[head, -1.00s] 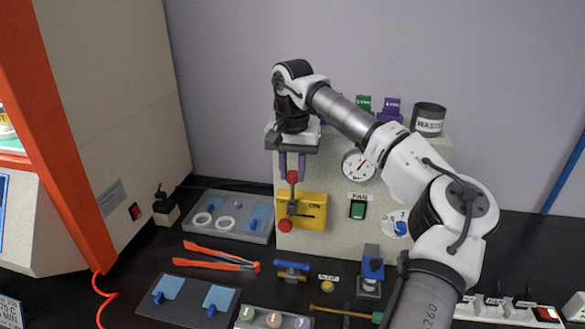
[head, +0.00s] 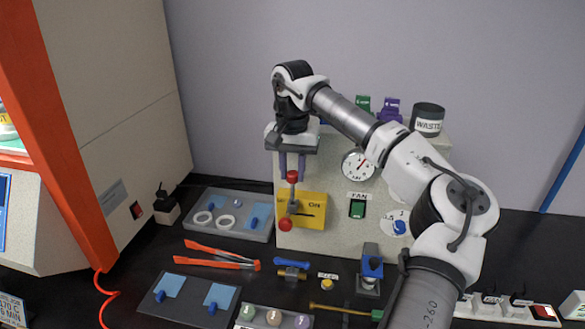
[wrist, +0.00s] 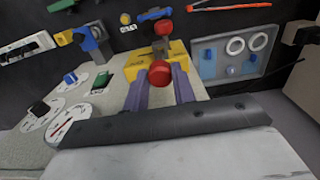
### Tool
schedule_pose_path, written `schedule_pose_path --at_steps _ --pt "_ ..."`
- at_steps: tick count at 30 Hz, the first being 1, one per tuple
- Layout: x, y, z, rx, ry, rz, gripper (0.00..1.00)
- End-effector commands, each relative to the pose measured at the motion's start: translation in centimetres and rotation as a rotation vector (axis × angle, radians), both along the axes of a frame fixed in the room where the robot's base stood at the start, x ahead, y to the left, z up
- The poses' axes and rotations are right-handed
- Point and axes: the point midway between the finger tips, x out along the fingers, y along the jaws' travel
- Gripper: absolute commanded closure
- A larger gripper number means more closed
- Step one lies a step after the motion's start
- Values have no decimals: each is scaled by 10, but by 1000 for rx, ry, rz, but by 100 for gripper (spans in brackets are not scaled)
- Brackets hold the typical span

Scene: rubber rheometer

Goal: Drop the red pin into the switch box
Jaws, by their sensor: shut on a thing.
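The red pin (head: 292,176) has a round red head, held between the purple fingers of my gripper (head: 292,173). A grey shaft runs down below the head, in front of the yellow switch box (head: 316,211) marked ON. The box is on the front of the beige cabinet. A second red ball (head: 285,225) sits at the box's lower left. In the wrist view the pin's red head (wrist: 160,72) shows between the fingertips (wrist: 157,78), with the yellow box (wrist: 178,52) behind it. I cannot tell whether the shaft's lower end is inside the box.
The beige cabinet (head: 345,239) also carries a dial (head: 357,165), a green FAN switch (head: 357,209) and a blue knob (head: 399,227). A grey tray with white rings (head: 263,237) stands to the left. Orange-handled tongs (head: 215,256) and small tools lie on the black bench in front.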

Motion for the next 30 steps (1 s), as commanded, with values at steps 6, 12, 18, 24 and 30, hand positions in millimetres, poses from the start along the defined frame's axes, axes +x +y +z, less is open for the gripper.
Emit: schedule_pose_path --at_steps 6,12,18,24,30 --pt "0 0 -3 0 0 0 97" --pt "0 0 -10 0 1 0 97" --pt "0 0 -18 0 1 0 97" --pt "0 0 -25 1 1 0 97" --pt "0 0 -32 1 1 0 97"
